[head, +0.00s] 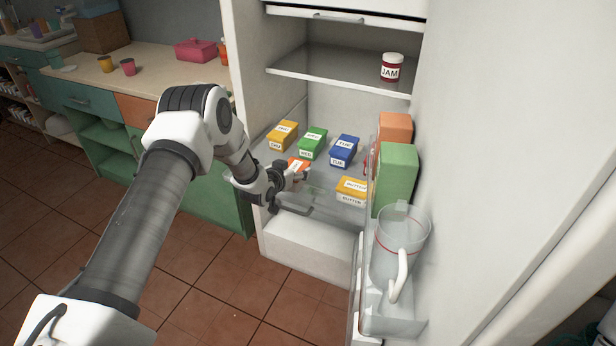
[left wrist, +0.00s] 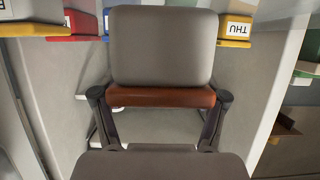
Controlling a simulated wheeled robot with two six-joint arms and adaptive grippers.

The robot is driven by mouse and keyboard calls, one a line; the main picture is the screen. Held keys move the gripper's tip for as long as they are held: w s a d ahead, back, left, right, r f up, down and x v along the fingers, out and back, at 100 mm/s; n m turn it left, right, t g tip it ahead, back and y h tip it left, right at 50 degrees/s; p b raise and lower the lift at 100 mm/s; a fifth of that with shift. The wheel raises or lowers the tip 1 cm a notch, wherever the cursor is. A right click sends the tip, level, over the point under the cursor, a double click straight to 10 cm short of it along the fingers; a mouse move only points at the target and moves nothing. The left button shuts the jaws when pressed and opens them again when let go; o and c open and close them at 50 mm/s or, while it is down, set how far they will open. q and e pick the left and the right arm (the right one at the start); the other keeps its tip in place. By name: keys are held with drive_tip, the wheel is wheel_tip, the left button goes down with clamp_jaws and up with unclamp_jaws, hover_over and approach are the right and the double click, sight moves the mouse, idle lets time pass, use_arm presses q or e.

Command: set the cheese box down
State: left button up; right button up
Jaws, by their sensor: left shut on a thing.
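My left gripper (head: 289,174) reaches into the open fridge and is shut on a small orange box with a white label (head: 299,163), which I take as the cheese box; its label is too small to read. The box is at the front of the lower shelf (head: 322,182); I cannot tell whether it touches the shelf. My right gripper is not in view.
Yellow (head: 283,134), green (head: 312,143) and blue (head: 344,150) labelled boxes stand in a row behind. A butter box (head: 352,190) sits to the right. The door rack holds orange and green cartons (head: 397,175) and a jug (head: 400,245). A jam jar (head: 392,68) stands above.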

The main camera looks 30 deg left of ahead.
use_arm(q)
drive_tip(key=shift+w+d, duration=0.35)
drive_tip(key=shift+d, duration=0.25)
drive_tip(key=shift+w+d, duration=0.3)
drive_tip(key=shift+d, duration=0.3)
drive_tip(key=f, duration=0.1)
drive_tip(key=d+f, duration=0.1)
drive_tip(key=f+p, duration=0.1)
drive_tip(key=shift+w+d+f, duration=0.15)
drive_tip(key=shift+w+f, duration=0.15)
drive_tip(key=shift+w, duration=0.05)
drive_tip(key=shift+f, duration=0.1)
drive_tip(key=shift+f+b, duration=0.15)
drive_tip(key=shift+b, duration=0.15)
drive_tip(key=o, duration=1.5)
drive_tip(key=shift+c, duration=0.2)
